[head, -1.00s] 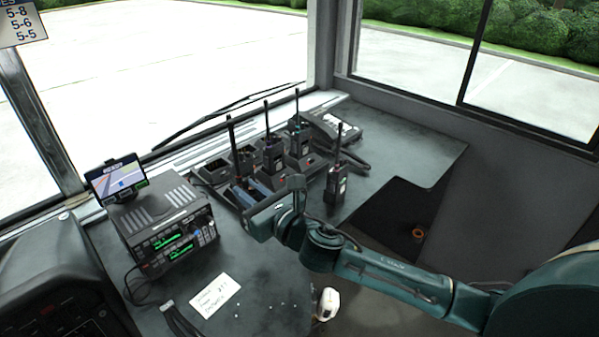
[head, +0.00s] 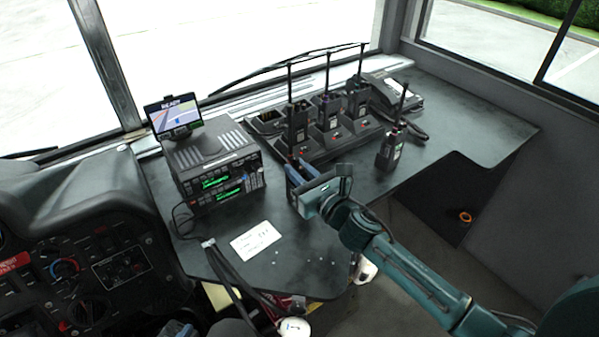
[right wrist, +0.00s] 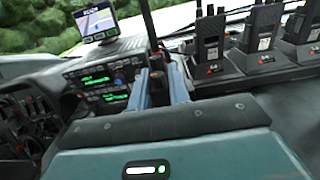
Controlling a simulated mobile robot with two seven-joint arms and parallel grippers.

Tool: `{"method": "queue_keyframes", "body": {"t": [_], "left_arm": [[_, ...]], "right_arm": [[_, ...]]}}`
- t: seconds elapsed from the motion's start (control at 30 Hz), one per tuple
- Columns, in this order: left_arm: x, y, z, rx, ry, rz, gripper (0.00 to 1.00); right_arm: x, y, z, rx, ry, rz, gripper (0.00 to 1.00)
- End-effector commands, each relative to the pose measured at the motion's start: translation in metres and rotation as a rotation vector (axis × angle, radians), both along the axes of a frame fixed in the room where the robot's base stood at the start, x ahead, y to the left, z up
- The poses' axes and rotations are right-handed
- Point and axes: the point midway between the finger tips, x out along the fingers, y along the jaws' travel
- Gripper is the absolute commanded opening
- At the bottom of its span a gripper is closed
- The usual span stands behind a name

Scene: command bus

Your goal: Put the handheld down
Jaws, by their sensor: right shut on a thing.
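My right gripper (head: 292,170) is low over the desk, at the near left corner of the charger (head: 318,152). In the right wrist view its blue fingers (right wrist: 162,92) are shut on a dark handheld (right wrist: 156,64), whose antenna points up. In the head view I cannot cleanly separate the held handheld from the radios behind it. Whether its base touches anything is hidden. Other handhelds (head: 328,108) (right wrist: 207,42) stand upright in the charger. One more handheld (head: 390,148) stands upright at its right. My left gripper is not in view.
A radio console (head: 215,165) with a small screen (head: 174,115) stands left of the charger. A paper note (head: 255,240) lies on the desk. A desk phone (head: 398,92) is at the back right. Bare desk (head: 460,110) lies at the right, beside a dark recess (head: 450,195).

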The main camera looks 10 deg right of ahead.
Motion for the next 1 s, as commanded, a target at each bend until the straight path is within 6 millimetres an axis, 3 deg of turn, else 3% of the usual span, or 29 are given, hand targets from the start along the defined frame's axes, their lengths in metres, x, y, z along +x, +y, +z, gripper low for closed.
{"method": "queue_keyframes", "body": {"t": [0.3, 0.33, 0.6, 0.9, 1.0], "left_arm": [[-0.001, -0.001, -0.004, -0.001, 0.001, -0.004, 0.36], [-0.001, -0.001, -0.003, -0.001, 0.0, -0.004, 0.36], [-0.001, 0.0, -0.002, 0.0, 0.001, -0.003, 0.36], [0.0, 0.001, 0.002, 0.003, 0.001, 0.0, 0.36], [0.0, 0.002, -0.002, 0.005, 0.002, 0.001, 0.36]], "right_arm": [[0.0, 0.0, -0.002, 0.0, -0.004, 0.001, 0.0], [0.0, 0.0, -0.003, -0.001, -0.001, 0.0, 0.2], [0.0, 0.0, -0.002, -0.001, -0.001, 0.0, 0.41], [0.0, 0.0, 0.003, 0.0, -0.001, 0.001, 0.41], [-0.012, -0.004, -0.001, -0.002, 0.001, 0.001, 0.41]]}}
